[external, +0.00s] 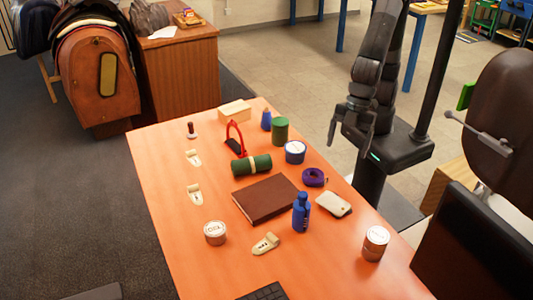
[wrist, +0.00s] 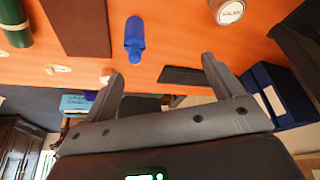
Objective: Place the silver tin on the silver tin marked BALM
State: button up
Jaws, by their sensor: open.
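Two silver tins with pale labelled lids and a coppery tint stand upright on the orange table. One tin (external: 215,233) is at the front left in the external view; its label is too small to read. The other tin (external: 375,244) is near the front right edge and also shows at the top of the wrist view (wrist: 229,12); I cannot surely read its label. The two tins stand well apart. My gripper (external: 350,138) is open and empty, raised beyond the table's right edge; its two fingers also show in the wrist view (wrist: 163,70).
Between the tins are a blue bottle (external: 301,213), a brown book (external: 266,199) and a wooden tag (external: 265,243). A pale phone-like item (external: 333,204), purple coil (external: 314,177), blue tin (external: 295,152) and green roll (external: 251,165) lie farther back.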

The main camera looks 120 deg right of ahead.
jog(key=s+d+r+m+t, duration=0.1)
jog(key=s+d+r, duration=0.15)
jog(key=d, duration=0.55)
jog(key=s+d+r+m, duration=0.2)
jog(key=d+r, duration=0.2)
jog(key=d, duration=0.4)
jog(key=s+d+m+t+h, duration=0.1)
jog(key=s+d+m+h, duration=0.1)
jog(key=s+d, duration=0.9)
jog(key=shift+d+r+m, duration=0.35)
jog(key=shift+d+m, duration=0.05)
jog(key=shift+m, duration=0.2)
